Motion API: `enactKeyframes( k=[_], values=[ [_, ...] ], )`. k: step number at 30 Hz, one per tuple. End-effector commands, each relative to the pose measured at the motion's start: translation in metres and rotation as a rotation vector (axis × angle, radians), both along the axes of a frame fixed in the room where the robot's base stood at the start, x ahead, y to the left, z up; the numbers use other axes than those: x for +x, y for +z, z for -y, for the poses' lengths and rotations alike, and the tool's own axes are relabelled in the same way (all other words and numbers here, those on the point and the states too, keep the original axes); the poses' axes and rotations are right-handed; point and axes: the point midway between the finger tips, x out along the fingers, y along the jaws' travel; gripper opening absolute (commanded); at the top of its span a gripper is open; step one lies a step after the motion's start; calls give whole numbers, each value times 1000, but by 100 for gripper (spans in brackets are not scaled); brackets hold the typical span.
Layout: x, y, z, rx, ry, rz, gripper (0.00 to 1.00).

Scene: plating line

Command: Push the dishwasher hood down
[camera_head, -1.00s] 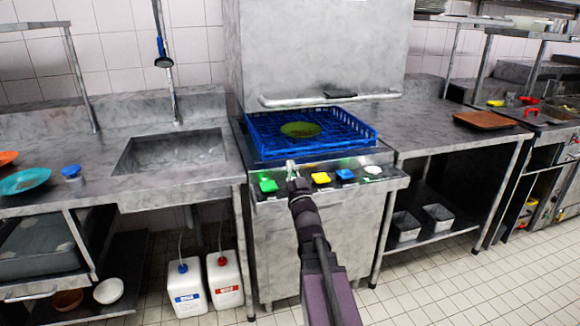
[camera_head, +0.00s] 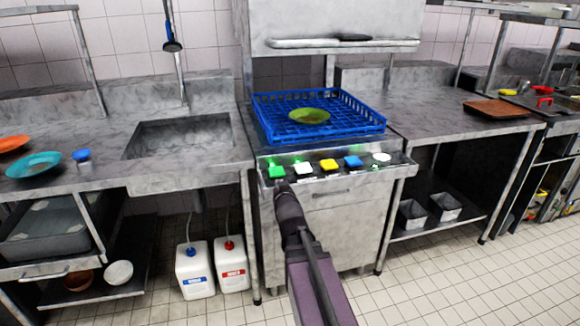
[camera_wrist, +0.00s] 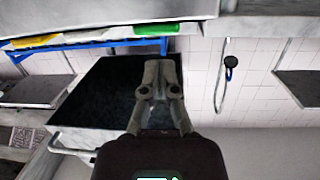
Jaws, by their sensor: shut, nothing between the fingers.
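The dishwasher hood (camera_head: 335,18) is a grey steel box with a handle bar (camera_head: 300,44) along its lower front edge. It stands raised, with a wide gap and tiled wall showing beneath it. A blue rack (camera_head: 262,118) with a green plate (camera_head: 310,116) sits in the machine below. In the wrist view, which looks upside down, my gripper (camera_wrist: 160,65) is shut and empty. The hood's dark underside (camera_wrist: 100,90) shows behind the fingers, apparently not touching.
The front panel carries several coloured buttons, including green (camera_head: 277,172) and yellow (camera_head: 328,165). A sink (camera_head: 178,138) with a hanging spray head (camera_head: 172,46) is on the left. A steel counter (camera_head: 430,118) with a brown tray (camera_head: 497,109) is on the right.

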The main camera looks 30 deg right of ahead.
Motion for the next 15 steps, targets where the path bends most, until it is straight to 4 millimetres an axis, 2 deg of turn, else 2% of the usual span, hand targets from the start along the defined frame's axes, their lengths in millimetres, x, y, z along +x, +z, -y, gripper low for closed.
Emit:
enactKeyframes(
  k=[8, 15],
  values=[
    [-19, -66, -51, 85, 27, -367, 0],
    [-55, -114, -100, 141, 82, -693, 0]
  ],
)
